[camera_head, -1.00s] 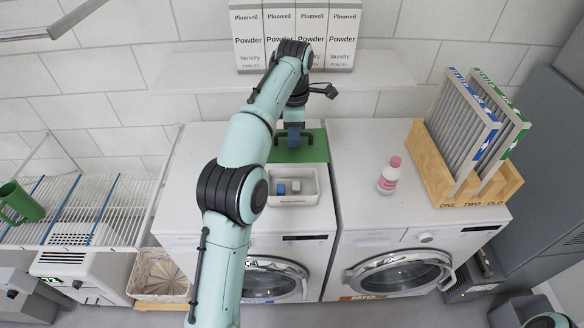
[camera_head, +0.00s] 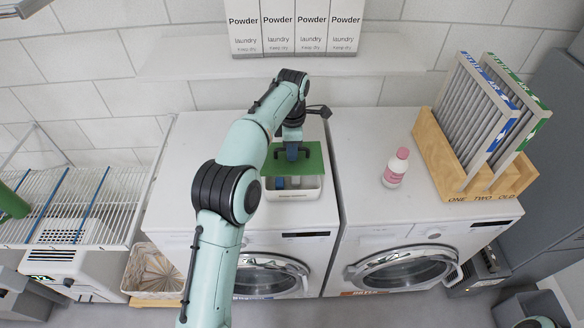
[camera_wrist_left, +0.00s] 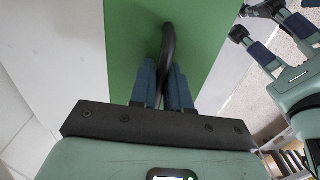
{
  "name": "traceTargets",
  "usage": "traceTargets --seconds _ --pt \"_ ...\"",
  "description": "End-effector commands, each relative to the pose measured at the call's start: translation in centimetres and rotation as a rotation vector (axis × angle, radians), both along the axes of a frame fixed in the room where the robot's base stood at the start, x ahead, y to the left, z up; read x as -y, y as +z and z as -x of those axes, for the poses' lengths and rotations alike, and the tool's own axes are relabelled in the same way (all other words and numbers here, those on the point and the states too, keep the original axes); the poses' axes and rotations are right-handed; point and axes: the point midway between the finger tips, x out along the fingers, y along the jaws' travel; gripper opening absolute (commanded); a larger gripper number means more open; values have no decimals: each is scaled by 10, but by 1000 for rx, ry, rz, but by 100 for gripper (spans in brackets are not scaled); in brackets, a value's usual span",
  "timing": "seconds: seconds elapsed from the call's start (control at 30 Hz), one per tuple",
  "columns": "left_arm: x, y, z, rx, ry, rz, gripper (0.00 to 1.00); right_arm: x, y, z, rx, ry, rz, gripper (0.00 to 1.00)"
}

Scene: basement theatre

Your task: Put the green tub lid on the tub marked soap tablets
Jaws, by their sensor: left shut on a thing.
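The green lid (camera_head: 312,160) is a flat rectangle with a dark loop handle. My left gripper (camera_head: 292,152) is shut on that handle; the left wrist view shows its blue fingers (camera_wrist_left: 163,80) on either side of the handle (camera_wrist_left: 168,45). The white tub (camera_head: 293,196) stands on the left machine, with blue and pale blocks inside. The lid covers the tub's back part in the head view, and the front part of the opening shows. I cannot tell whether lid and tub touch. The tub's label is too small to read. My right gripper (camera_wrist_left: 278,36) shows in the left wrist view, fingers apart.
A pink bottle (camera_head: 396,167) and a wooden rack (camera_head: 465,175) with upright panels stand on the right machine (camera_head: 370,215). Powder boxes (camera_head: 295,25) stand on the shelf above. A wire rack (camera_head: 60,210) with a green mug (camera_head: 12,203) is at left. The left machine's top is otherwise clear.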

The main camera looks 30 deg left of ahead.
Motion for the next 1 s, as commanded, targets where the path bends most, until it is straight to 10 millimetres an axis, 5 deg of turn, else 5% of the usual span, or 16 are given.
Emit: traceTargets --seconds 0.47,1.0 --pt "0 -60 0 0 0 0 0 0 -19 12 -13 0 0 58" --pt "0 -69 0 1 0 -1 0 0 -20 13 -13 0 0 58"
